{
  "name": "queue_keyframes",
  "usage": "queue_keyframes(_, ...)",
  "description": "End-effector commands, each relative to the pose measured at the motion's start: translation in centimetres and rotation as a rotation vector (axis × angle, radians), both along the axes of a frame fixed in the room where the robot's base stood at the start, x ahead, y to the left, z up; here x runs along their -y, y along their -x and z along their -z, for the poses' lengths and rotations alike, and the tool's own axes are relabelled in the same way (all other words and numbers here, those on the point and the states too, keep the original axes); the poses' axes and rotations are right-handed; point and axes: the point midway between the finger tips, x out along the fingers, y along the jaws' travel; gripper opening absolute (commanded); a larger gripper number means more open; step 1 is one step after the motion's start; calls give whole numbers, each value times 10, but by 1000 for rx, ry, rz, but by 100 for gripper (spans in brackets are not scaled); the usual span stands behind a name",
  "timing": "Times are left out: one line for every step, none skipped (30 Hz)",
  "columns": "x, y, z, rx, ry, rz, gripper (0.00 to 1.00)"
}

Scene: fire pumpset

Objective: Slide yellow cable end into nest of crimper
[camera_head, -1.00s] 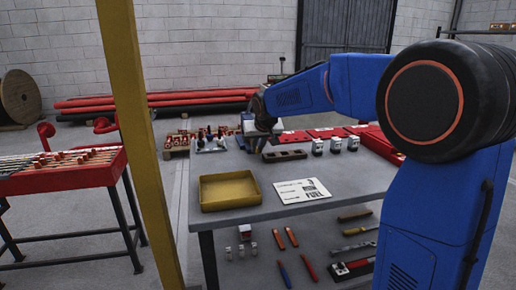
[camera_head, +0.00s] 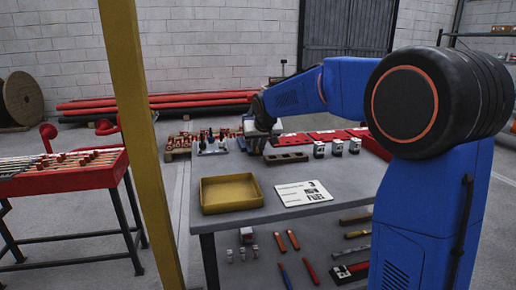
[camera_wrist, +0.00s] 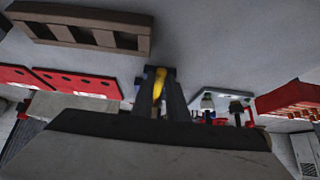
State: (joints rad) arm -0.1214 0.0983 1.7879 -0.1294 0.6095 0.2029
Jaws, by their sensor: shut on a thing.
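My gripper (camera_wrist: 157,88) is shut on the yellow cable end (camera_wrist: 159,80), which shows as a short yellow piece between the dark fingers in the wrist view. In the head view my gripper (camera_head: 256,143) is over the far part of the table, small and partly hidden by my wrist. The cable end cannot be made out there. I cannot tell the crimper or its nest for sure. A light plate with several upright dark-topped parts (camera_head: 212,143) stands just left of my gripper, and similar upright parts (camera_wrist: 207,103) show right of the fingers in the wrist view.
A slotted brown block (camera_head: 286,157) lies close to my gripper on the grey table (camera_head: 250,218). Several small white-and-black units (camera_head: 337,147) and red plates (camera_head: 310,137) stand to the right. A yellow tray (camera_head: 229,208) and a printed sheet (camera_head: 303,193) lie at the front.

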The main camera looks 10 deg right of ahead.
Motion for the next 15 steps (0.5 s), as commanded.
queue_keyframes(0, -1, 0, 0, 0, 0, 0)
queue_keyframes(0, -2, 0, 0, 0, 0, 0)
queue_keyframes(0, -2, 0, 0, 0, 0, 21)
queue_keyframes(0, -2, 0, 0, 0, 0, 28)
queue_keyframes(0, -2, 0, 0, 0, 0, 35)
queue_keyframes(0, -2, 0, 0, 0, 0, 35)
queue_keyframes(0, -2, 0, 0, 0, 0, 35)
queue_keyframes(0, -2, 0, 0, 0, 0, 35)
queue_keyframes(0, -2, 0, 0, 0, 0, 35)
queue_keyframes(0, -2, 0, 0, 0, 0, 35)
queue_keyframes(0, -2, 0, 0, 0, 0, 35)
queue_keyframes(0, -1, 0, 0, 0, 0, 35)
queue_keyframes(0, -1, 0, 0, 0, 0, 35)
queue_keyframes(0, -1, 0, 0, 0, 0, 35)
queue_keyframes(0, 0, -2, 0, 0, 0, 35)
